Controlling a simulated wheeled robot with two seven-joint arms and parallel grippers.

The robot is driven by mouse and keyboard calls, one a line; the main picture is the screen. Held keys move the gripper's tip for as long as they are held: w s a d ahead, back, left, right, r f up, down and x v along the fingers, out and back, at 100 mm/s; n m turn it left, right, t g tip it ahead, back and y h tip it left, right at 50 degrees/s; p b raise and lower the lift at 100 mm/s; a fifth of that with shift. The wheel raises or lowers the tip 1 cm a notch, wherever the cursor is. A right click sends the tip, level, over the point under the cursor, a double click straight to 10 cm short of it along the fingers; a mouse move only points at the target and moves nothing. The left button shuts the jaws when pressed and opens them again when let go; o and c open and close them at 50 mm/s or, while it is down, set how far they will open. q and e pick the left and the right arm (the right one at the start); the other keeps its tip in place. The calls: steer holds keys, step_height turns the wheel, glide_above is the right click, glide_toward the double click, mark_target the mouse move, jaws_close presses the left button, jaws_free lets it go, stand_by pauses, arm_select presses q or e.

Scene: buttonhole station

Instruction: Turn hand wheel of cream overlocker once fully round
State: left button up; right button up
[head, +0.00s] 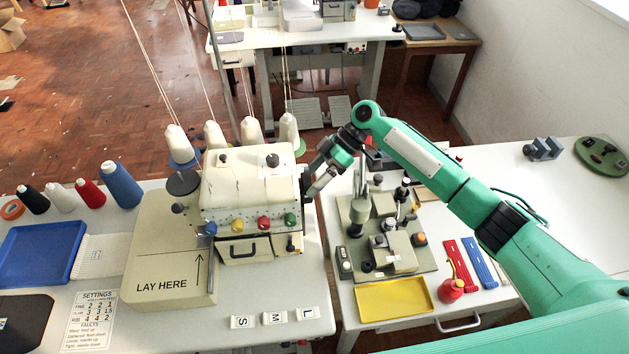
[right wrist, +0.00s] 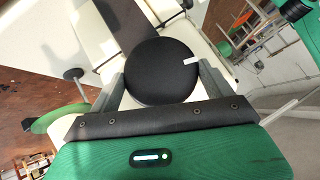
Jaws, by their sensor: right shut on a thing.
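The cream overlocker (head: 250,195) stands on the white table, with several thread cones behind it. Its black hand wheel (right wrist: 161,70) fills the middle of the right wrist view, with a small white mark (right wrist: 191,60) on its right edge. My right gripper (head: 312,190) reaches the right side of the overlocker in the head view. In the right wrist view its two grey fingers (right wrist: 161,88) sit either side of the wheel, shut on it. In the head view the wheel is mostly hidden behind the gripper. My left gripper is not in view.
A second machine (head: 382,230) stands just right of the overlocker, under my right arm. A yellow tray (head: 393,299), a red oil can (head: 451,290) and red and blue strips lie near it. A blue tray (head: 42,252) and several thread cones are at the left.

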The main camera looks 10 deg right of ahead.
steer(key=shift+w+m+g+b, duration=0.15)
steer(key=shift+m+g+b, duration=0.25)
steer(key=shift+g, duration=0.2)
steer(key=o, duration=0.9)
steer(key=b+v, duration=0.5)
steer(key=v, duration=0.8)
steer(key=shift+w+d+r, duration=0.1)
steer(key=shift+w+d, duration=0.2)
steer(key=shift+d, duration=0.1)
